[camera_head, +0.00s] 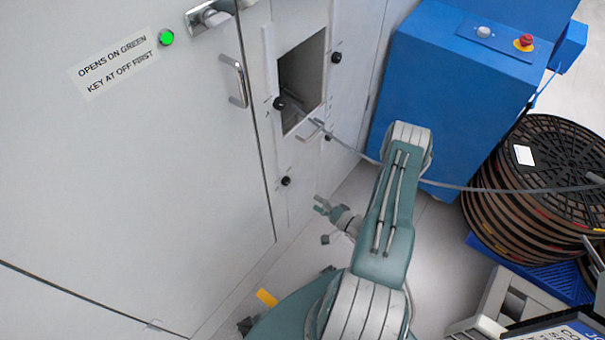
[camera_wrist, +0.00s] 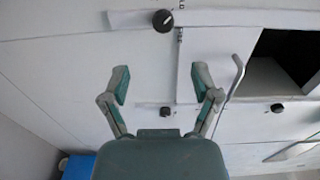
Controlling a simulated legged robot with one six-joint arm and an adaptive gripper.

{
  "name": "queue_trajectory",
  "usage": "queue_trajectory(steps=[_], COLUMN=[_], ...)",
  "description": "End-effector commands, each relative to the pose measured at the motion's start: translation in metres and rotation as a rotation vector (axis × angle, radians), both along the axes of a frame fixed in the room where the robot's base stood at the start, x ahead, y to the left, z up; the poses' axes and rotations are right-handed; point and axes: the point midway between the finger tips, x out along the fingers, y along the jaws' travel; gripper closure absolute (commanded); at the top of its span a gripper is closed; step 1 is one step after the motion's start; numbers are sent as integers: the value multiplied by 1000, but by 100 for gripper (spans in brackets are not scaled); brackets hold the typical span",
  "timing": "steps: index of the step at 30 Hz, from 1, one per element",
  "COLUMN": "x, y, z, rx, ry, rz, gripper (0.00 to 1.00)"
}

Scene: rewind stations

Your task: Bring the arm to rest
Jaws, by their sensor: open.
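My gripper (camera_head: 323,206) is low in front of the white cabinet (camera_head: 130,190) in the head view, with my arm bent over to it. In the wrist view my gripper (camera_wrist: 161,82) has its two fingers spread wide with nothing between them. Beyond the fingers is the white panel face, with a black knob (camera_wrist: 163,20) above them and another knob (camera_wrist: 166,111) showing between them. The gripper appears apart from the panel; the exact gap is hard to judge.
A square opening (camera_head: 303,80) in the cabinet has a grey strip running right past my arm to dark reels (camera_head: 545,170) on a blue pallet. A blue machine (camera_head: 450,90) stands behind my arm. A green light (camera_head: 166,37) glows beside the cabinet handle (camera_head: 234,82).

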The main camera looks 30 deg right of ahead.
Motion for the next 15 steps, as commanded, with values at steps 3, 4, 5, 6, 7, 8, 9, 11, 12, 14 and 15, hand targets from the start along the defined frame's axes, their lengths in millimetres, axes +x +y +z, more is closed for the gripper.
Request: queue_trajectory(steps=[3, 4, 5, 6, 7, 8, 9, 11, 12, 14, 15], x=[0, 0, 0, 1, 3, 5, 10, 18, 24, 32, 36], y=[0, 0, 0, 0, 1, 2, 4, 8, 13, 21, 27], z=[0, 0, 0, 2, 5, 9, 17, 35, 48, 70, 83], rx=[0, 0, 0, 0, 0, 1, 3, 5, 6, 8, 8], ry=[0, 0, 0, -1, -2, -2, -4, -4, 0, 10, 20], rz=[0, 0, 1, 7, 16, 32, 59, 120, 170, 252, 304], gripper=[21, 21, 21, 21, 21, 21, 21, 21, 21, 21, 21])
